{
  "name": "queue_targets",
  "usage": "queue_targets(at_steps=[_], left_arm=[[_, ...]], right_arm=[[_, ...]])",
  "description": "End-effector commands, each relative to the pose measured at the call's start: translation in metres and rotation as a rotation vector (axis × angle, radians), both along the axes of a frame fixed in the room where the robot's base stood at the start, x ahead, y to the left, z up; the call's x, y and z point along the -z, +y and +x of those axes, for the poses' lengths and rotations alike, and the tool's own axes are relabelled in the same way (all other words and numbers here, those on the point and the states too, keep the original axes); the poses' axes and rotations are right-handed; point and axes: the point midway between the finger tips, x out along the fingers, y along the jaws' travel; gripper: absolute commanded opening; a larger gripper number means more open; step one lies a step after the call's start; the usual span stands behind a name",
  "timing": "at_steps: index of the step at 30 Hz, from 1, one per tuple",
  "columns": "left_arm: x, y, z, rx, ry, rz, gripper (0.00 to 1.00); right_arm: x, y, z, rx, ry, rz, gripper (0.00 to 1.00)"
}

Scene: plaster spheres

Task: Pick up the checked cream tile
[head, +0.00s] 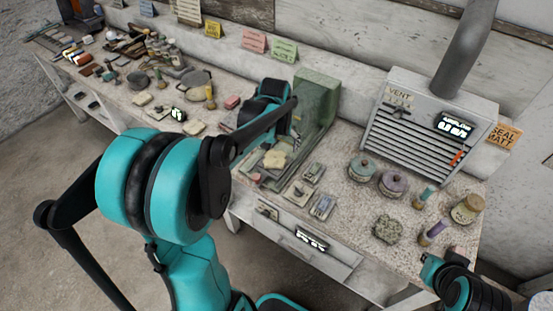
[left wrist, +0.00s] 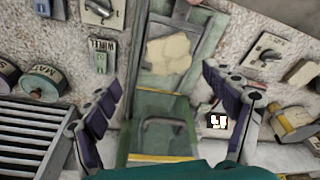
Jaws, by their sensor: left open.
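A cream piece (head: 275,159) lies at the near end of a green tray-like fixture (head: 318,95) on the bench. It also shows in the left wrist view (left wrist: 170,52), with an uneven outline; I cannot make out a checked pattern on it. My left gripper (left wrist: 165,108) is open and empty, its fingers spread either side of the green fixture, with the cream piece beyond the tips. In the head view my left arm hides most of that gripper. Other cream pieces (head: 195,128) lie further left. My right gripper is not clearly in view.
Small metal-plated pieces (head: 322,206) lie just right of the fixture. Lidded round pots (head: 393,182), jars (head: 467,208) and a grey vent box (head: 425,120) stand to the right. Tools and stones crowd the bench's left.

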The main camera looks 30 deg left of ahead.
Motion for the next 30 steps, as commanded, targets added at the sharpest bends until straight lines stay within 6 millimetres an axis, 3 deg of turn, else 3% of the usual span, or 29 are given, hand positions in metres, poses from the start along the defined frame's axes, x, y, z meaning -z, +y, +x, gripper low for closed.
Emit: queue_targets(at_steps=[3,7,17,24,30], left_arm=[[0.016,0.017,0.013,-0.037,0.037,-0.01,0.84],[0.028,0.024,0.018,-0.055,0.055,-0.015,0.84],[0.062,0.025,0.023,-0.056,0.057,-0.016,0.84],[0.098,0.026,0.03,-0.056,0.056,-0.016,0.84],[0.102,0.027,0.03,-0.056,0.056,-0.016,0.84]], right_arm=[[-0.001,0.0,0.0,0.0,0.0,0.0,0.0],[0.0,0.0,0.0,0.0,0.0,0.0,0.0],[0.013,0.0,0.0,0.0,0.0,0.0,0.0],[0.031,0.0,0.0,0.0,0.0,0.0,0.0],[0.031,0.0,0.0,0.0,0.0,0.0,0.0]])
